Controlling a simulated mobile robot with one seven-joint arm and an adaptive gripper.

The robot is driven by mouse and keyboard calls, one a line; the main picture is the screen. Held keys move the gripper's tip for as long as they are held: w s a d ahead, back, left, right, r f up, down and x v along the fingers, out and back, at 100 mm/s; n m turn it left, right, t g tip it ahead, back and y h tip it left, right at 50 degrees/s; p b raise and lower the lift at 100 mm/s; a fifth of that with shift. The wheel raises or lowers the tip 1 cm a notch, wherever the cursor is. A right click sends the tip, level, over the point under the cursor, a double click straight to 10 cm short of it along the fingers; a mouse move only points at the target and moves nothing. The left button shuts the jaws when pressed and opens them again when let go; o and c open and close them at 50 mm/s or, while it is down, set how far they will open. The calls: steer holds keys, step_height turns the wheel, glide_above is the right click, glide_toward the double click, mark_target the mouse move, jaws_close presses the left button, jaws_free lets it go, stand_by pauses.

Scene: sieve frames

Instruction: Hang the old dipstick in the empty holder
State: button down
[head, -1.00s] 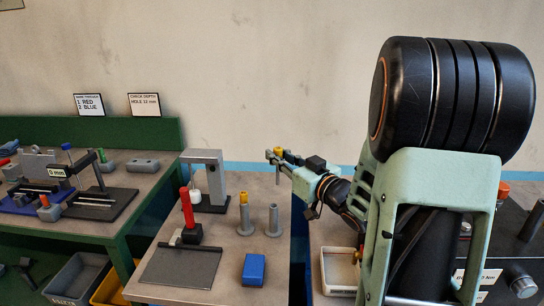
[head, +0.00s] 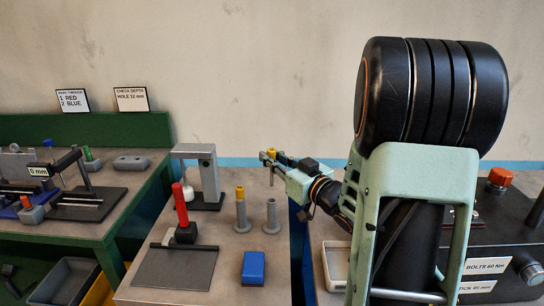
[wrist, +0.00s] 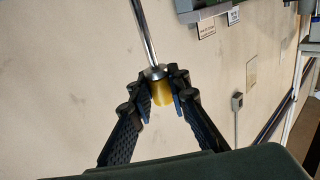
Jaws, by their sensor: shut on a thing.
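My gripper (head: 270,155) is shut on a yellow-handled dipstick (wrist: 161,92), held in the air behind the stands in the head view. In the wrist view its thin metal rod runs up past the fingertips, out of the picture, and a grey collar sits by the handle. In the head view the rod hangs below the fingers. The empty holder (head: 271,217) is a grey upright tube on a round foot on the middle bench. A second holder (head: 242,215), left of it, has a yellow-handled piece in its top.
A blue block (head: 253,267) lies in front of the holders. A grey stand (head: 210,180) and a red-handled tool (head: 183,213) by a dark plate (head: 175,268) are to the left. A white tray (head: 336,268) is on the right bench.

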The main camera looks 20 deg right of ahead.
step_height(320, 180, down, 12)
steer(key=b, duration=0.9)
steer(key=shift+b, duration=0.4)
steer(key=shift+r, duration=0.15)
steer(key=c, duration=1.8)
jaws_free()
steer(key=shift+o, duration=0.2)
steer(key=shift+r, duration=0.15)
step_height(320, 180, up, 10)
steer(key=shift+f, duration=0.2)
